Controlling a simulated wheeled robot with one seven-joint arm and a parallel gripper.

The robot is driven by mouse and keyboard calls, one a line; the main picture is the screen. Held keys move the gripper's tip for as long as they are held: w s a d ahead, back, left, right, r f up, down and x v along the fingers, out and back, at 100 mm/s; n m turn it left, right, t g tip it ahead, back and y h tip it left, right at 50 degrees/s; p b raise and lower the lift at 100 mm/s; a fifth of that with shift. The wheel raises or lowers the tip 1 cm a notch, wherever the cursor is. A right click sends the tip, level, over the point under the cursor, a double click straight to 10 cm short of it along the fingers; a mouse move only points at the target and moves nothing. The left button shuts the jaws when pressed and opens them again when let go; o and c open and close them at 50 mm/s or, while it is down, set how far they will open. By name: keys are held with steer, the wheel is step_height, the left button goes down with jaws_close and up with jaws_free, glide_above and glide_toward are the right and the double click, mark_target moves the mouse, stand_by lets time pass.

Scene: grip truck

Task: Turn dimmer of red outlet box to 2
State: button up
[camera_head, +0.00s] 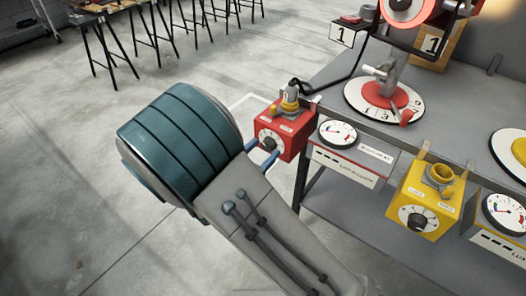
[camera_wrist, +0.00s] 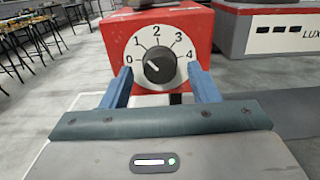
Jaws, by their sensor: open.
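The red outlet box (camera_head: 281,134) sits at the table's left corner; in the wrist view the red box (camera_wrist: 203,25) is straight ahead. Its round black dimmer knob (camera_wrist: 159,68) is on a white dial (camera_wrist: 157,41) marked 0 to 4. The knob's white mark points to the upper left, near 1 or between 0 and 1. My gripper (camera_wrist: 160,70) is open, with one blue finger on each side of the knob and visible gaps between. In the head view my gripper (camera_head: 262,152) is in front of the box's face. Fingertip depth relative to the knob is unclear.
A white and red meter box (camera_head: 345,160) stands right of the red box. A yellow outlet box (camera_head: 424,200) is farther right. A red and white numbered dial (camera_head: 384,98) is behind on the grey table (camera_head: 330,192). A black cable runs above the red box.

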steer(key=shift+w+d, duration=0.2)
steer(key=shift+w, duration=0.05)
steer(key=c, duration=1)
steer(key=shift+m, duration=0.3)
steer(key=m+b, duration=0.2)
steer(key=m, duration=0.1)
steer(key=shift+f+m+b, duration=0.15)
steer(key=shift+m+b, duration=0.15)
steer(key=shift+b, duration=0.05)
steer(key=shift+m+b, duration=1.3)
steer(key=shift+m, duration=0.4)
steer(key=shift+a, duration=0.1)
